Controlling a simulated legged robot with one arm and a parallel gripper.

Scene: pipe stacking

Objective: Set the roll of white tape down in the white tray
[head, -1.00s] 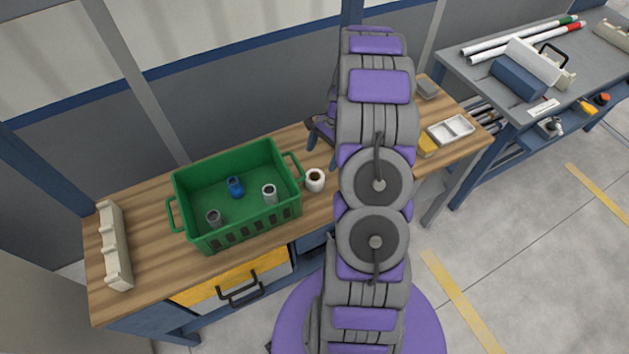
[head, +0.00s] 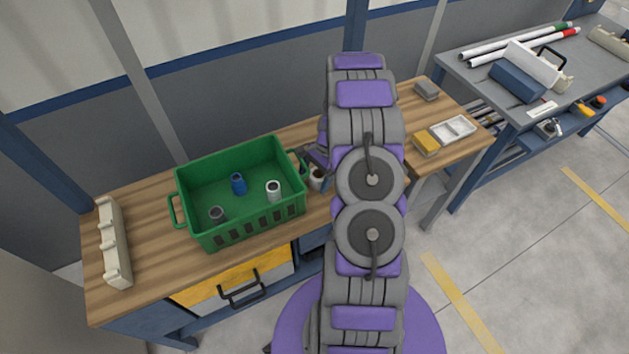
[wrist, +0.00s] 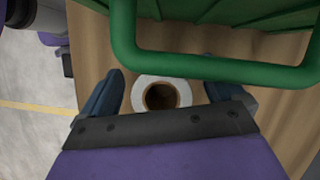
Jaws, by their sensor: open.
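The roll of white tape (head: 317,178) stands on the wooden bench just right of the green crate, partly hidden by my gripper in the head view. In the wrist view the tape roll (wrist: 141,92) shows its ring end and brown core between my two fingers. My gripper (wrist: 165,95) is open, with a finger on each side of the roll and a gap at the right. I cannot tell whether the left finger touches it. The white tray (head: 453,130), with two compartments, lies at the right end of the bench and looks empty.
The green crate (head: 203,238) holds a blue fitting (head: 238,184) and grey pipe pieces. Its green handle (wrist: 210,66) is close beyond my fingers. A yellow block (head: 427,143) and a grey block (head: 426,91) lie near the tray. A cream rack (head: 114,243) stands at the left.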

